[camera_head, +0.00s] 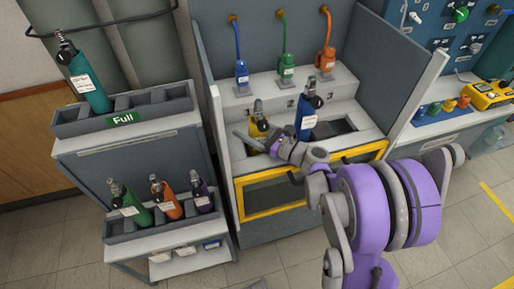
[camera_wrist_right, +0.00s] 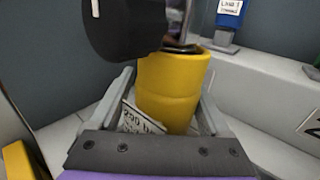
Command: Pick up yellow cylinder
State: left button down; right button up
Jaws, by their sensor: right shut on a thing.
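The yellow cylinder (camera_head: 257,127) has a dark valve on top and stands at the left side of the test bench (camera_head: 239,150). In the right wrist view the yellow cylinder (camera_wrist_right: 172,88) is upright, with a white label low on its side. My right gripper (camera_head: 253,139) is shut on it, and its fingers (camera_wrist_right: 168,112) lie on both sides of the body in the right wrist view. The cylinder's base is hidden. My left gripper is not in view.
A blue cylinder (camera_head: 307,118) stands in the bench just right of the yellow one. Blue, green and orange regulators hang behind. A cart (camera_head: 150,158) at left holds teal, green, orange and purple cylinders. A yellow-framed panel (camera_head: 270,196) fronts the bench.

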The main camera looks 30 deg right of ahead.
jog(key=shift+r, duration=0.1)
notch_tip(320, 180, up, 18)
jog(key=p, duration=0.4)
jog(key=shift+p, duration=0.4)
dwell(0.6)
